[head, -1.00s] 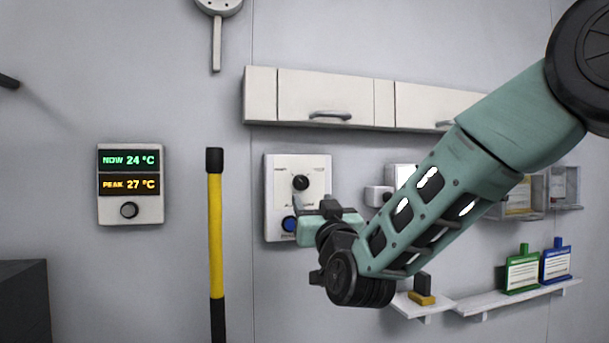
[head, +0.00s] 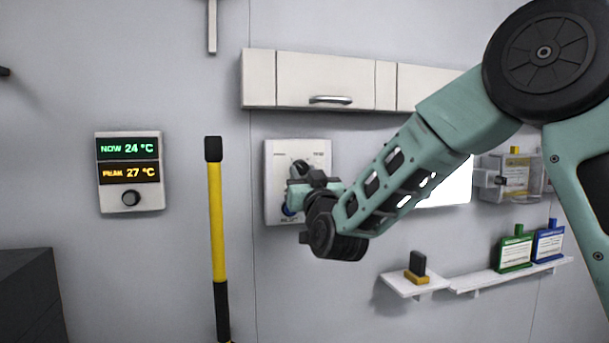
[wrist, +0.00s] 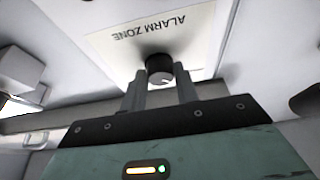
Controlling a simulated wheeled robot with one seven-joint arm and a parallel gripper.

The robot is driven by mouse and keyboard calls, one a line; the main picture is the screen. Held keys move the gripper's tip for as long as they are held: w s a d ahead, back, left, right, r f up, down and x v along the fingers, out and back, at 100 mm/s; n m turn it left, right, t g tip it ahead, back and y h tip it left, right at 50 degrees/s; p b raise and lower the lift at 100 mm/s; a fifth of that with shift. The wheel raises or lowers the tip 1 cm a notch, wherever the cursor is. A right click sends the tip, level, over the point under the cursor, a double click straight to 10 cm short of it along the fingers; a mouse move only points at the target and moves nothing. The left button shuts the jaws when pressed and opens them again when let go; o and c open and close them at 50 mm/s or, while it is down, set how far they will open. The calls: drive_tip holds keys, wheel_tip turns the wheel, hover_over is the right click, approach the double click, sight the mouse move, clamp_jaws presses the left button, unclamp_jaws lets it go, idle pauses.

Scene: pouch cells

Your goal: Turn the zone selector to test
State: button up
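The zone selector is a round black knob (wrist: 157,66) on a pale plate lettered ALARM ZONE (wrist: 190,30), which appears upside down in the wrist view. A small white mark shows on the knob's face. My gripper (wrist: 160,80) is open, with its two fingers on either side of the knob; I cannot tell whether they touch it. In the head view, my gripper is in front of the white control panel (head: 318,150) and hides most of the knob. The panel's blue button (head: 288,210) is partly hidden. No test marking is readable.
A temperature display (head: 129,172) hangs at the left, beside a yellow and black pole (head: 215,230). White cabinets (head: 310,85) are above the panel. A shelf (head: 480,283) with green and blue bottles is at the lower right.

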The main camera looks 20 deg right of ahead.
drive_tip(key=shift+f+m+b, duration=0.2)
drive_tip(key=shift+m+b, duration=0.1)
drive_tip(key=shift+b, duration=0.35)
drive_tip(key=shift+a+f+m+h+b, duration=0.1)
drive_tip(key=shift+m+h+b, duration=0.6)
drive_tip(key=shift+b, duration=0.55)
drive_tip(key=m+h+b, duration=0.1)
drive_tip(key=m+b, duration=0.1)
drive_tip(key=b, duration=0.1)
drive_tip(key=shift+a+f, duration=0.1)
drive_tip(key=m+h+b, duration=0.1)
drive_tip(key=m+b, duration=0.3)
drive_tip(key=shift+a+g+h, duration=0.15)
drive_tip(key=shift+g+h, duration=0.25)
drive_tip(key=m+b, duration=0.1)
drive_tip(key=m, duration=0.1)
drive_tip(key=m+g+h+b, duration=0.1)
drive_tip(key=m, duration=0.1)
drive_tip(key=shift+r, duration=0.35)
drive_tip(key=m, duration=0.1)
drive_tip(key=m+g+h+b, duration=0.1)
drive_tip(key=m, duration=0.3)
drive_tip(key=shift+a+r+g+h+b, duration=0.2)
drive_tip(key=shift+r+g+h+b, duration=0.1)
drive_tip(key=shift+r+g+b, duration=0.1)
drive_tip(key=m+g, duration=0.2)
drive_tip(key=m, duration=0.3)
drive_tip(key=shift+r, duration=0.15)
drive_tip(key=shift+m, duration=0.4)
